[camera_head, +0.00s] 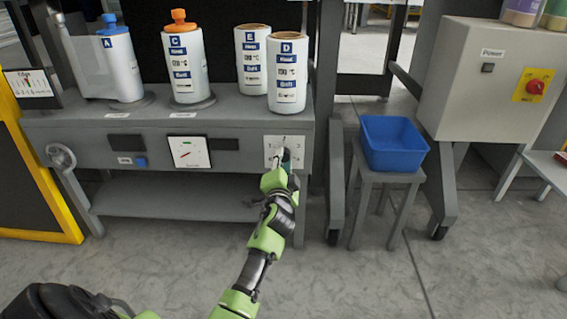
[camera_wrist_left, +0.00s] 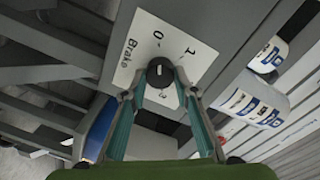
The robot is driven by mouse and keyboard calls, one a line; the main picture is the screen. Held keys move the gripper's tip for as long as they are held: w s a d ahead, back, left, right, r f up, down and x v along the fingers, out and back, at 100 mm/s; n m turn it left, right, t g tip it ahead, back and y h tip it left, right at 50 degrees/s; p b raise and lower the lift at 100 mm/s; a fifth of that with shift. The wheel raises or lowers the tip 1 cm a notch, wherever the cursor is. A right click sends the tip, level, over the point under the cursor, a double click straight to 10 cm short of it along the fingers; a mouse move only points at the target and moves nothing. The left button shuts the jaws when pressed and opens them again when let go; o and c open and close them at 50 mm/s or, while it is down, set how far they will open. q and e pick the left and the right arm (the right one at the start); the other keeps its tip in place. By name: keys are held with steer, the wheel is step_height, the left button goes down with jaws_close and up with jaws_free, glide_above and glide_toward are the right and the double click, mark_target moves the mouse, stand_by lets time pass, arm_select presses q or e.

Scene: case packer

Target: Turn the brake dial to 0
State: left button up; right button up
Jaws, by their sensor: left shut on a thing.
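The brake dial (camera_wrist_left: 160,70) is a dark round knob on a white plate (camera_wrist_left: 140,48) marked "Brake", with the numbers 0 and 1 readable in the left wrist view. In the head view the plate (camera_head: 271,146) is at the right end of the grey bench front, and my gripper covers most of the dial. My left gripper (camera_wrist_left: 160,76) has its teal fingers closed around the dial, one on each side; it also shows in the head view (camera_head: 284,160). The dial's pointer setting is too small to tell. My right gripper is not in view.
Large labelled rolls D (camera_head: 287,75), E (camera_head: 252,60) and C (camera_head: 185,65) stand on the bench (camera_head: 235,108) above the panel. A blue bin (camera_head: 392,146) on a stool stands to the right. A grey power box (camera_head: 492,75) is further right. Floor in front is clear.

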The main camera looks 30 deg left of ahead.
arm_select(q)
steer(key=shift+f+n, duration=0.1)
steer(key=shift+n, duration=0.3)
steer(key=o, duration=1.1)
steer(key=shift+s, duration=0.1)
steer(key=shift+v, duration=5.95)
